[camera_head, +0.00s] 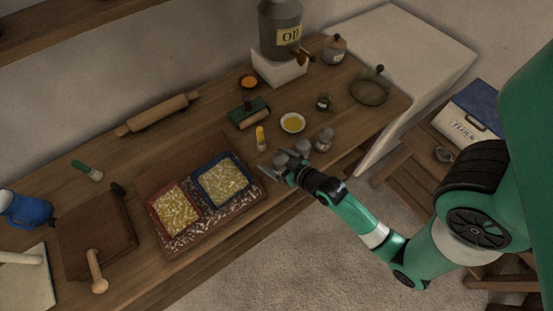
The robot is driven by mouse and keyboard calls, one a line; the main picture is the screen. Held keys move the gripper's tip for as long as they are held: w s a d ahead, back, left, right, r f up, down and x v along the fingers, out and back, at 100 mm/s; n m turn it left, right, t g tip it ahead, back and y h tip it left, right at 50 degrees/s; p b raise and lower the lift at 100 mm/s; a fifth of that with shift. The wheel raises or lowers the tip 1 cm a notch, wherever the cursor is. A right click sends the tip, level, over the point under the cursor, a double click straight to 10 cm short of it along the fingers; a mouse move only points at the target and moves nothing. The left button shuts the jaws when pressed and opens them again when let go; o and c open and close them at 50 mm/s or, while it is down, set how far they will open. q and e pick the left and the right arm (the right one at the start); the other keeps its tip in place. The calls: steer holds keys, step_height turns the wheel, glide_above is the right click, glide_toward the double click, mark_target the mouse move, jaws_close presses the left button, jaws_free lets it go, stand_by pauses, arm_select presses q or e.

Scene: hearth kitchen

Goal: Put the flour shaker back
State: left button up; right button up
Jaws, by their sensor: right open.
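Small grey-topped shakers stand near the front edge of the wooden table (225,130). One shaker (324,139) stands to the right of my right gripper, and another small one (302,146) stands just behind it. I cannot tell from their looks which is the flour shaker. My right gripper (272,168) is open at the table's front edge, pointing left. A greyish round top (281,157) shows right at its fingers, partly hidden; I cannot tell whether it is between them or behind. My left gripper is not in view.
A tray with a red and a blue bin of pasta (222,180) lies just left of the gripper. An oil can (281,28) is at the back. A flour box (468,125) is right.

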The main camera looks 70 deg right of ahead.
steer(key=shift+s+a+r, duration=0.1)
steer(key=shift+r, duration=0.15)
steer(key=p+v, duration=0.2)
steer(key=v, duration=0.9)
steer(key=shift+s+a+p, duration=0.15)
steer(key=shift+s+p, duration=0.15)
steer(key=shift+r, duration=0.1)
